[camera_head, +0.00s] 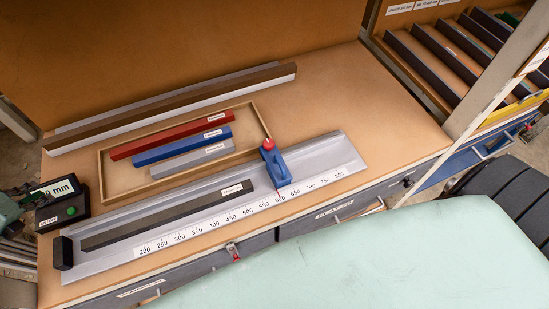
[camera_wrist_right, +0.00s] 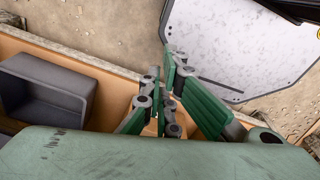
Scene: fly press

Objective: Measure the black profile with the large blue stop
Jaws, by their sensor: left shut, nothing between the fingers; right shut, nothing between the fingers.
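The black profile (camera_head: 165,216) lies on the grey measuring rail (camera_head: 325,150), along its scale. Its left end is near the black end block (camera_head: 63,253), with a small gap. The large blue stop (camera_head: 275,166), with a red knob on top, sits farther right on the rail, apart from the profile's right end. Its red pointer is near 600. My left gripper (camera_head: 28,198) is at the left edge, beside the display box (camera_head: 62,210), shut and empty, and partly cut off. My right gripper (camera_wrist_right: 168,92) is shut and empty in the right wrist view, away from the rail.
Behind the rail, a shallow wooden tray (camera_head: 117,191) holds red, blue and grey profiles. Long brown and white profiles lie behind it. A rack (camera_head: 440,55) of dark bars stands at upper right. A grey bin (camera_wrist_right: 48,88) shows in the right wrist view.

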